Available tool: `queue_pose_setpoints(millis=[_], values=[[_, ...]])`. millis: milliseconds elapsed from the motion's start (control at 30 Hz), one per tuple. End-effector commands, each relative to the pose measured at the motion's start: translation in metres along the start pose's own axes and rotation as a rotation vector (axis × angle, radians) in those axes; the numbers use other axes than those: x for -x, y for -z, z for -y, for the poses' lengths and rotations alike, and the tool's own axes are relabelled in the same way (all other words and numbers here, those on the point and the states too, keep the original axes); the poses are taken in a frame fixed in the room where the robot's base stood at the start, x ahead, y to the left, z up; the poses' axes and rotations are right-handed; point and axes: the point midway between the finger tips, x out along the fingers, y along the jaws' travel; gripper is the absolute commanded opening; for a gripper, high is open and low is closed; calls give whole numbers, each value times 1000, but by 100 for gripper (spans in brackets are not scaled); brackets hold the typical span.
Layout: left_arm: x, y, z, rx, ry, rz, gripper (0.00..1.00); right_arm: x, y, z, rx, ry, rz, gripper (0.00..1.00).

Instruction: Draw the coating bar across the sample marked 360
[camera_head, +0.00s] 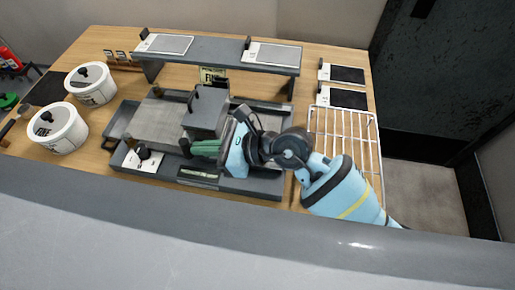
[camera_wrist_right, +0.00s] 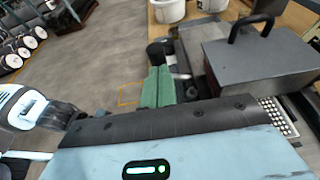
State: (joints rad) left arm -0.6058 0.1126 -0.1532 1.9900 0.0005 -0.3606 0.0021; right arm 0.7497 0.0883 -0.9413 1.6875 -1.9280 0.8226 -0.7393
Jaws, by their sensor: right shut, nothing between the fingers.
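My right gripper (camera_head: 197,148) has green fingers, shut and empty, just in front of a grey block with a black handle (camera_head: 207,108). In the right wrist view, the fingertips (camera_wrist_right: 158,72) are beside a black knob (camera_wrist_right: 158,50), left of the block (camera_wrist_right: 260,62); I cannot tell whether they touch. The block stands on the grey coating bed (camera_head: 160,120). I cannot tell which part is the coating bar. Sample cards lie on the raised shelf, one on the left (camera_head: 170,44) and one on the right (camera_head: 272,54). No 360 mark is readable. My left gripper is out of view.
Two white pots, one nearer (camera_head: 62,140) and one farther (camera_head: 93,95), stand on the left of the table. A white wire rack (camera_head: 345,122) is on the right, with dark cards (camera_head: 347,74) behind it. A raised grey shelf (camera_head: 218,52) spans the back.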

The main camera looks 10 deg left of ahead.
Motion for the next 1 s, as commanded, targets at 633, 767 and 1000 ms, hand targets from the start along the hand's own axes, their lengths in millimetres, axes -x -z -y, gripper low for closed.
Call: queue_pose_setpoints(millis=[633, 767, 1000], values=[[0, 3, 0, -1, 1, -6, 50, -5, -2, 0, 0, 1, 1, 0], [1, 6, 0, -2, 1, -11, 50, 4, 1, 0, 0, 2, 0, 0], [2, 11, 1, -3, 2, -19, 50, 20, 6, 0, 0, 1, 0, 0]])
